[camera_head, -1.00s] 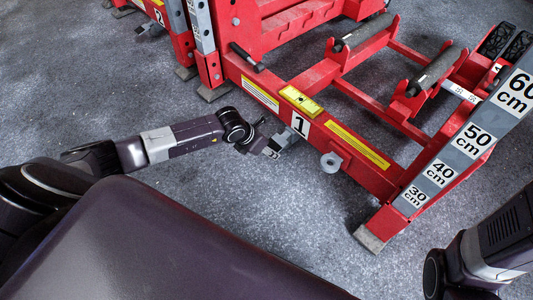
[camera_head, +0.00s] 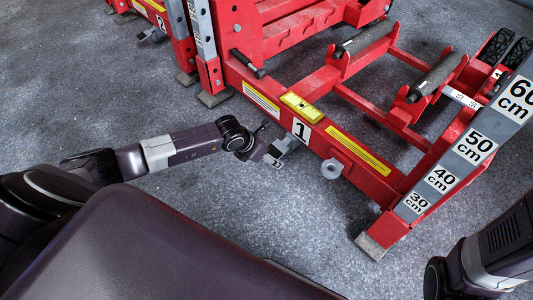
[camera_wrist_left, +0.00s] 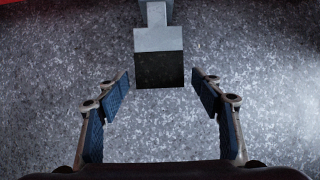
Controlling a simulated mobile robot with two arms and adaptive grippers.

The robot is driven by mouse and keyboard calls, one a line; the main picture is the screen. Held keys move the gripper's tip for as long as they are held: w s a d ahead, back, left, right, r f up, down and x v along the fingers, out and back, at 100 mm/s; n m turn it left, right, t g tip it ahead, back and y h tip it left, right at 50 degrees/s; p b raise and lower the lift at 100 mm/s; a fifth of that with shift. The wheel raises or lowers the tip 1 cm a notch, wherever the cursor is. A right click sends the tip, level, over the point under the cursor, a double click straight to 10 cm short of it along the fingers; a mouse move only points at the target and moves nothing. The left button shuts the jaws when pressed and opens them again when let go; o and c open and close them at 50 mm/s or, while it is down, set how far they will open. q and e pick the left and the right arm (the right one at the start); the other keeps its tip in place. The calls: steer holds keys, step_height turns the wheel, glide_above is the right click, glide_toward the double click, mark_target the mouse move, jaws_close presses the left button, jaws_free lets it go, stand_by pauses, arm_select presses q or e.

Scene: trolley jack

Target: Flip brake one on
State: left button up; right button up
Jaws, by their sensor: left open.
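The red trolley jack's front beam carries a white label "1" (camera_head: 302,130). Beside the label, a short grey pedal-like piece, apparently brake one (camera_head: 287,142), sticks out toward me. In the left wrist view the brake piece (camera_wrist_left: 158,42) is a grey block with a black end, pointing down the picture. My left gripper (camera_head: 272,154) is right at its outer end. In the wrist view the left gripper (camera_wrist_left: 160,80) is open, with the black end centred between its fingertips and a gap on both sides. I cannot tell whether they touch. My right gripper is out of view.
A second unit labelled "2" (camera_head: 161,22) stands at the upper left with a similar grey piece (camera_head: 152,35). A slanted ruler bar (camera_head: 475,145) rises at the right. The grey floor in front is clear.

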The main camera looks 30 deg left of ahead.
arm_select(q)
steer(key=v, duration=1.2)
